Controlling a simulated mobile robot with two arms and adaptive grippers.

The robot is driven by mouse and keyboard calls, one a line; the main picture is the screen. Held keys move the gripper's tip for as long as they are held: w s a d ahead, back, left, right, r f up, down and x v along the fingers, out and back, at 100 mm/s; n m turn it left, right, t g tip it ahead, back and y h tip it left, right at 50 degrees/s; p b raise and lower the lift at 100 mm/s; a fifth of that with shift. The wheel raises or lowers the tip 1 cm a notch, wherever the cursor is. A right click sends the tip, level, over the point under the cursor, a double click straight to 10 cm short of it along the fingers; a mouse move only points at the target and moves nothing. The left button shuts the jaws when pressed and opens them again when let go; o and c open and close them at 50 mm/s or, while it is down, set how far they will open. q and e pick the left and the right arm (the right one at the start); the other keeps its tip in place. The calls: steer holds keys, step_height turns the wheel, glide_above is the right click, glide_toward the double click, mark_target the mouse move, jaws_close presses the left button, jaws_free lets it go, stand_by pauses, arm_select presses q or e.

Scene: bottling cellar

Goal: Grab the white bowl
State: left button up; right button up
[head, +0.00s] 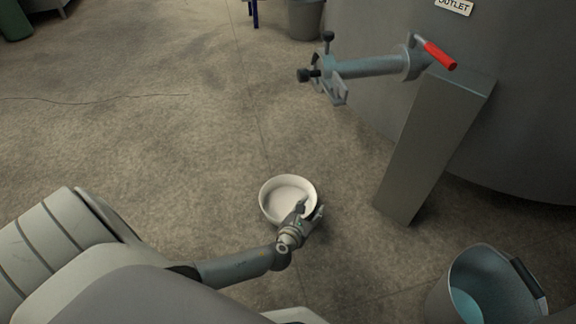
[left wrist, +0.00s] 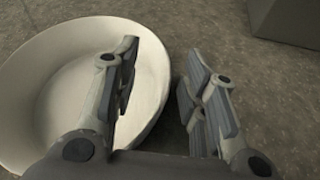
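The white bowl (head: 283,191) stands upright on the concrete floor and looks empty. It also fills the left part of the left wrist view (left wrist: 55,85). My left gripper (head: 311,208) is open at the bowl's near right side. In the left wrist view the fingers of my left gripper (left wrist: 163,62) straddle the bowl's rim, one over the inside and one outside it. A gap shows between the rim and the outer finger. I cannot tell if the inner finger touches the wall. My right gripper is not in view.
A bucket (head: 470,290) with bluish contents stands at the lower right. A grey slanted post (head: 433,150) and a large tank (head: 530,110) with a red-handled outlet valve (head: 438,55) are on the right. Another bucket (head: 306,18) stands at the back. The floor left of the bowl is clear.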

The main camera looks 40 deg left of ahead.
mark_target(314, 202)
arm_select(q)
steer(key=b+x, duration=0.2)
steer(key=x, duration=0.1)
steer(key=shift+f, duration=0.3)
steer(key=shift+w, duration=0.35)
jaws_close()
